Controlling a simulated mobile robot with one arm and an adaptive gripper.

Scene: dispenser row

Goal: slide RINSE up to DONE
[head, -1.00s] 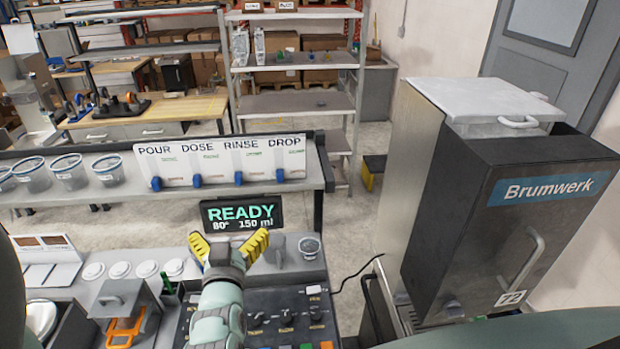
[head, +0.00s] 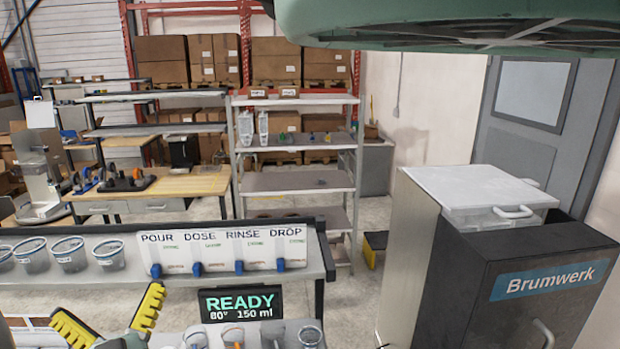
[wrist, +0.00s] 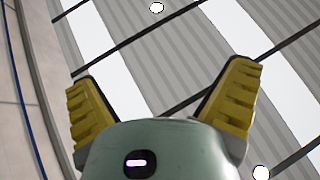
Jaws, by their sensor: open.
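The white slider board stands on the upper shelf in the head view, with columns headed POUR, DOSE, RINSE and DROP. The RINSE slider (head: 239,267) is a blue tab at the bottom of its column, level with the other blue tabs. Small green print marks the upper part of the RINSE column (head: 238,246); it is too small to read. My gripper (head: 108,312) is open and empty, with yellow fingers spread, below and left of the board and apart from it. In the wrist view my gripper (wrist: 165,95) points toward the ceiling; no slider shows there.
A READY display (head: 240,304) hangs below the shelf edge. Clear cups (head: 70,255) stand left of the board. The Brumwerk machine (head: 530,270) stands at right. A green part overhangs the top right. Open floor lies between the shelf and the machine.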

